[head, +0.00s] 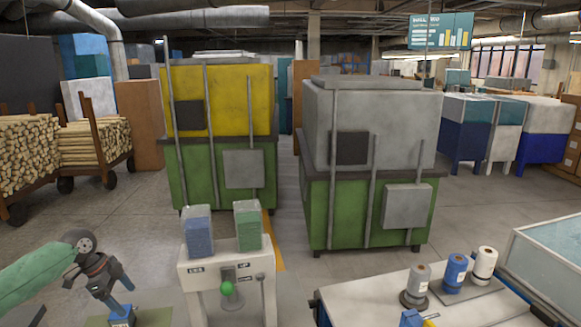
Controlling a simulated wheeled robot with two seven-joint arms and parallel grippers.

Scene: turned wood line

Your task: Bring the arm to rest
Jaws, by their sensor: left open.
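My left arm in its green sleeve comes in from the lower left. Its dark left gripper (124,297) points down and to the right, open. A small blue piece (122,316) shows just below the fingers, at the bottom edge; I cannot tell whether it touches them. My right gripper is not in view.
A pale stand (205,285) with a green knob and blue and green blocks on top stands right of the gripper. A light table (365,300) at lower right carries several spools (455,272). Green-based machines (222,170) stand beyond. Open floor (70,215) lies behind the arm.

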